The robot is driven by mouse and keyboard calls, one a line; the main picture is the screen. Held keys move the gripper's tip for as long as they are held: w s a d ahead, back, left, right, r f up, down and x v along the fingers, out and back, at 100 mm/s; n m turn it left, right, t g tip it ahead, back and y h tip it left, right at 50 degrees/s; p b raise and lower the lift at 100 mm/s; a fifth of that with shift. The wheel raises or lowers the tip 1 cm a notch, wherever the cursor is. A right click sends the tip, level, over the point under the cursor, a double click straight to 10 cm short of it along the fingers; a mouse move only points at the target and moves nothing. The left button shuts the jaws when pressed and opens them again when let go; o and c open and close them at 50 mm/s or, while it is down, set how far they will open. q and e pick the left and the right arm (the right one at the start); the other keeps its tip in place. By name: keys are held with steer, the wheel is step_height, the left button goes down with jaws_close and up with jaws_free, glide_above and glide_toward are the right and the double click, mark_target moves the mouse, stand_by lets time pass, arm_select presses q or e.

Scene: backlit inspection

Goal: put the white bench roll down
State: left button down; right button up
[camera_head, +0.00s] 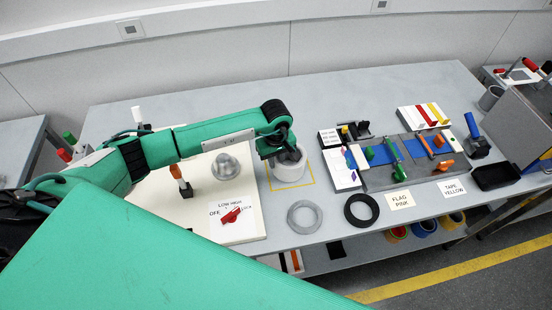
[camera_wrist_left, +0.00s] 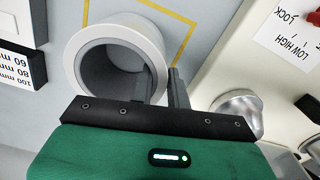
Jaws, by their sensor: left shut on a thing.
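The white bench roll (camera_head: 290,174) is upright at the yellow outlined square (camera_head: 308,184) on the grey table. My left gripper (camera_head: 284,157) comes down on it from above and is shut on its wall. In the left wrist view, the roll's white rim (camera_wrist_left: 112,25) and hollow core show. One finger is at the inside of the core and the other outside the wall. The roll appears to be within the yellow outline (camera_wrist_left: 180,45), partly hidden by the gripper. I cannot tell whether its base touches the table. My right gripper is not in view.
A grey ring (camera_head: 304,229) and a black ring (camera_head: 374,210) lie in front.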

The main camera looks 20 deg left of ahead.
arm_select(q)
steer(key=shift+f, duration=0.1)
steer(key=c, duration=1.3)
jaws_free()
steer(key=shift+c, duration=0.2)
steer(key=shift+r, duration=0.25)
step_height(320, 180, up, 12)
steer(key=b, duration=0.5)
steer(key=shift+f, duration=0.15)
